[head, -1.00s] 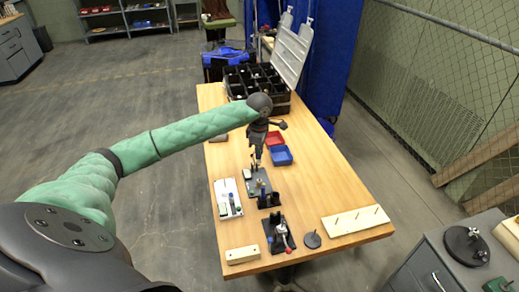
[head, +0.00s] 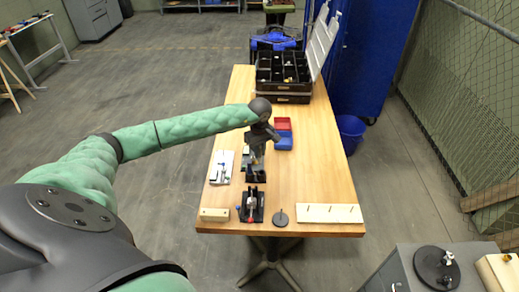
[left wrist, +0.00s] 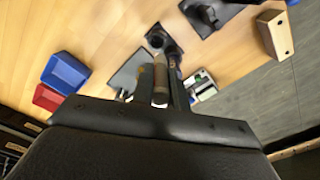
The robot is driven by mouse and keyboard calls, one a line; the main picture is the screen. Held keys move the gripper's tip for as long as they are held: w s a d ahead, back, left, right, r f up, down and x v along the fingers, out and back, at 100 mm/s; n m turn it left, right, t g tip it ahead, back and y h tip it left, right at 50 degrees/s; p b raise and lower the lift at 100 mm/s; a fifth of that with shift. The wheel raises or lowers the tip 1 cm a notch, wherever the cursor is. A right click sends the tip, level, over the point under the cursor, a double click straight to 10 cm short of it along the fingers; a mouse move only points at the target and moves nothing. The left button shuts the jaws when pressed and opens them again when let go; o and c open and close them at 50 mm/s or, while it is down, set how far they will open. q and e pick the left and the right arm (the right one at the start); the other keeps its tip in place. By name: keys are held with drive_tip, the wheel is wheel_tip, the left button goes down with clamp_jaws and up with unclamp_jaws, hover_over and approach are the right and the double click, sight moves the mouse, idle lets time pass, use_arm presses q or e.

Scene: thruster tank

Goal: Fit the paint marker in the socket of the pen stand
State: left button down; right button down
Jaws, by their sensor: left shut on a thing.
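My left gripper (left wrist: 161,92) points down over the table and is shut on a slim tan and white cylinder, which looks like the paint marker (left wrist: 160,78). In the head view the left gripper (head: 257,157) hides most of what it holds. A black stand with a round top (left wrist: 158,38), which looks like the pen stand, lies just beyond the marker's far end in the left wrist view. It also shows in the head view (head: 255,175), just below the gripper. I cannot tell whether marker and stand touch. My right gripper is out of view.
A grey plate (left wrist: 126,76) and a white board (head: 221,166) flank the stand. A black clamp with a red handle (head: 251,206), a wooden block (head: 214,214), a dark disc (head: 280,218) and a pegged board (head: 328,213) stand nearer. Red (head: 283,124) and blue (head: 284,142) trays lie behind.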

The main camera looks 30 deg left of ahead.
use_arm(q)
drive_tip(key=shift+w+d+m, duration=0.1)
drive_tip(key=shift+d+m, duration=0.15)
drive_tip(key=shift+m, duration=0.25)
drive_tip(key=m, duration=0.2)
drive_tip(key=shift+w+f+m, duration=0.1)
drive_tip(key=shift+w+m, duration=0.05)
drive_tip(key=shift+m, duration=0.15)
wheel_tip(320, 180, down, 2)
drive_tip(key=shift+f, duration=0.15)
drive_tip(key=shift+d+f, duration=0.1)
drive_tip(key=shift+f, duration=0.6)
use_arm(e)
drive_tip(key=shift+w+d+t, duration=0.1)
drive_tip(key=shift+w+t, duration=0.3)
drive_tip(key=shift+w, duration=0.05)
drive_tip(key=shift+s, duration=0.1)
use_arm(q)
drive_tip(key=shift+f+b, duration=0.1)
drive_tip(key=shift+b, duration=0.3)
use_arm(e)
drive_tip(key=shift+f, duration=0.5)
